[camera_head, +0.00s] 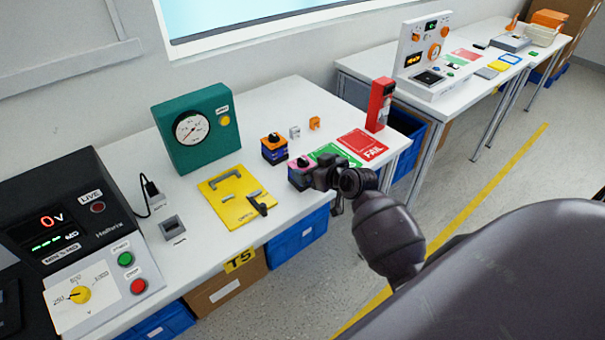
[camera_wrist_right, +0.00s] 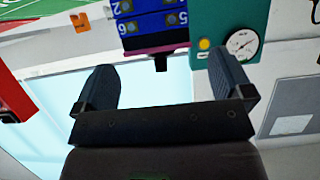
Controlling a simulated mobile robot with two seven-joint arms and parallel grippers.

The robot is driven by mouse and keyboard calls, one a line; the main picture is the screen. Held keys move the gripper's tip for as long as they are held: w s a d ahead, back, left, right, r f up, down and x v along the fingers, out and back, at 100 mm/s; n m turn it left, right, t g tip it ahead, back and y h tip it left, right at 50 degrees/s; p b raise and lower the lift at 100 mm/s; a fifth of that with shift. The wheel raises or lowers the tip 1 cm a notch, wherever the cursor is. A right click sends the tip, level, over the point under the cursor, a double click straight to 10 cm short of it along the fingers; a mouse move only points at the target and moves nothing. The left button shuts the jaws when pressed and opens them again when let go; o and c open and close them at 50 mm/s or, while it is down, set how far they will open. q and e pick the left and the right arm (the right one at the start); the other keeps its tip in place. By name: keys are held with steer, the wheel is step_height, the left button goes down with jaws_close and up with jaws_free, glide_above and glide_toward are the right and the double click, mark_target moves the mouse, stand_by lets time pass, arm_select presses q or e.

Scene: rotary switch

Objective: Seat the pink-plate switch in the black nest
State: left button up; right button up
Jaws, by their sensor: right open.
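The pink-plate switch (camera_head: 301,172), a blue block with a pink plate and black knob, sits near the table's front edge, left of the green card. My right gripper (camera_head: 324,178) is close by on its right, open. In the right wrist view the switch's pink plate (camera_wrist_right: 155,50) and terminal side lie beyond and between the spread fingers of the gripper (camera_wrist_right: 165,90), with nothing held. A small grey block with a dark recess (camera_head: 173,228) stands at left, and a black square (camera_head: 428,78) is on the white tester. I cannot tell which is the nest. My left gripper is not seen.
An orange-plate switch (camera_head: 275,148) stands just behind the pink one. A yellow fixture plate (camera_head: 238,198), green gauge box (camera_head: 193,128), red FAIL card (camera_head: 362,144) and red post (camera_head: 380,104) surround it. A black meter (camera_head: 75,240) stands at left.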

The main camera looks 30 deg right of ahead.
steer(key=shift+x, duration=2.6)
steer(key=shift+s, duration=0.1)
steer(key=c, duration=1.1)
